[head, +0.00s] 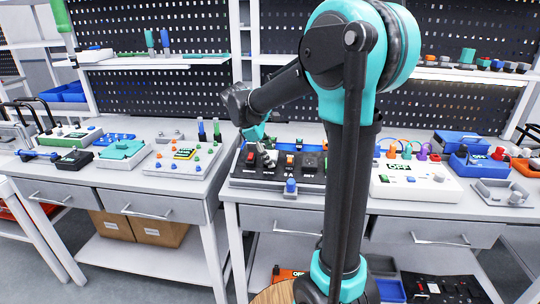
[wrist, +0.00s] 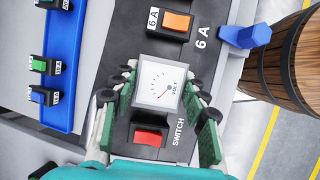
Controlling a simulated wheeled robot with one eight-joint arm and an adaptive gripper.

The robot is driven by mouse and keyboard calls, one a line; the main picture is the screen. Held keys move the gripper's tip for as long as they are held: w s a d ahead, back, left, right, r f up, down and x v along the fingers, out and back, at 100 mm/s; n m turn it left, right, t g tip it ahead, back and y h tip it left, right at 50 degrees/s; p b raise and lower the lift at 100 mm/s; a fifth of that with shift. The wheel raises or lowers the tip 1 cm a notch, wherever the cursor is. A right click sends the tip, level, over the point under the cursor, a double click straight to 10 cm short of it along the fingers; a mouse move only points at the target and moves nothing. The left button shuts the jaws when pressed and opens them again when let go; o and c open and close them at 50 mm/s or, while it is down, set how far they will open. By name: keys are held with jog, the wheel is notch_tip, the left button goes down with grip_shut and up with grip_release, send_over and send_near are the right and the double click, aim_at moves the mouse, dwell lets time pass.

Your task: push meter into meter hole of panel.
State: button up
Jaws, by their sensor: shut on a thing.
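The meter hole is not visible; I cannot tell whether the meter touches the panel.
A blue tray (wrist: 64,68) with several small modules lies left of the panel. A blue knob-like part (wrist: 245,37) is on the right, near a wooden barrel (wrist: 285,60). A white OFF box (head: 415,188) stands right of the panel on the bench.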

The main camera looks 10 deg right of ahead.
jog(key=shift+w+f, duration=0.15)
jog(key=shift+f, duration=0.5)
jog(key=shift+r, duration=0.1)
jog(key=shift+s+r, duration=0.2)
jog(key=shift+r, duration=0.55)
jog(key=shift+w+f, duration=0.2)
jog(key=shift+f, duration=0.55)
jog(key=o, duration=1.2)
jog(key=v, duration=1.2)
jog(key=shift+f, duration=0.1)
